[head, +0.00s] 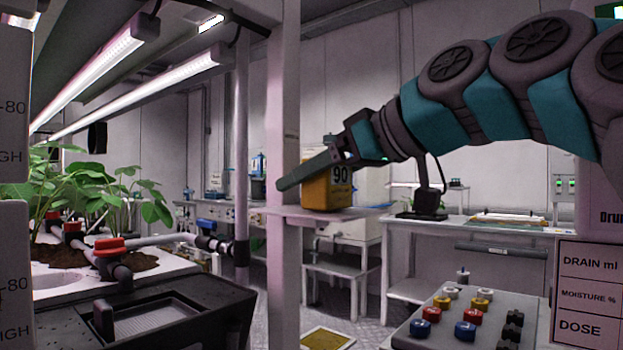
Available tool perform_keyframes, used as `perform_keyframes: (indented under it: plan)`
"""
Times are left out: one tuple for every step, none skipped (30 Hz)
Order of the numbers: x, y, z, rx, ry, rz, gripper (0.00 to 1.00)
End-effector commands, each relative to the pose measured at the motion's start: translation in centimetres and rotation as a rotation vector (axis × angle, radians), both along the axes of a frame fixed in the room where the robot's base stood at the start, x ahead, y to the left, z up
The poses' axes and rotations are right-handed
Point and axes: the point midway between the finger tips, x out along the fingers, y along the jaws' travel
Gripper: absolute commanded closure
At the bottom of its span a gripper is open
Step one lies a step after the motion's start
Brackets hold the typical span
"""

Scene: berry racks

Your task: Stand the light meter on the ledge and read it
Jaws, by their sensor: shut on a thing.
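The light meter (342,193) is a yellow box with a dark top and a display reading 90. It is upright at the ledge (283,211), a thin pale shelf on the white post. Its base meets the ledge in the picture; I cannot tell whether it rests there or hangs just above. My gripper (306,169) reaches in from the right and is shut on the meter's upper part. A long dark finger crosses in front of the meter and hides part of its top and left side. The other finger is mostly hidden.
Leafy plants (90,188) grow in a rack at left under lamp tubes (130,90). A grey panel with coloured knobs (460,325) and a label board (588,292) stand at lower right. Benches are behind.

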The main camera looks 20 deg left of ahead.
Motion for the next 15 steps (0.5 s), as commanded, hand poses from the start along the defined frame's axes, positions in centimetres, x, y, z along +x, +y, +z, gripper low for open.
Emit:
perform_keyframes:
  plan:
    - [0.00, -0.01, 0.03, 0.000, 0.000, 0.000, 1.00]
    - [0.00, -0.01, 0.01, 0.000, 0.000, 0.000, 1.00]
    - [0.00, 0.00, -0.06, 0.000, 0.000, 0.000, 1.00]
    - [0.00, 0.00, -0.16, 0.000, 0.000, 0.000, 1.00]
    - [0.00, 0.00, -0.28, 0.000, 0.000, 0.000, 1.00]
    - [0.00, 0.00, -0.42, 0.000, 0.000, 0.000, 1.00]
    - [0.02, 0.00, -0.34, 0.000, 0.000, 0.000, 0.26]
    - [0.02, -0.01, -0.28, 0.000, 0.000, 0.000, 0.22]
    - [0.02, -0.01, -0.27, -0.001, 0.000, 0.000, 0.18]
    - [0.02, -0.01, -0.27, -0.001, 0.000, 0.000, 0.14]
    - [0.01, -0.01, -0.27, -0.001, 0.000, 0.000, 0.11]
    - [0.01, 0.00, -0.26, -0.001, 0.000, 0.000, 0.06]
    - [0.01, 0.00, -0.26, -0.001, 0.000, 0.000, 0.03]
    - [0.01, -0.01, -0.27, -0.001, 0.000, 0.000, 0.00]
    - [0.02, -0.01, -0.27, -0.001, 0.001, 0.000, 0.00]
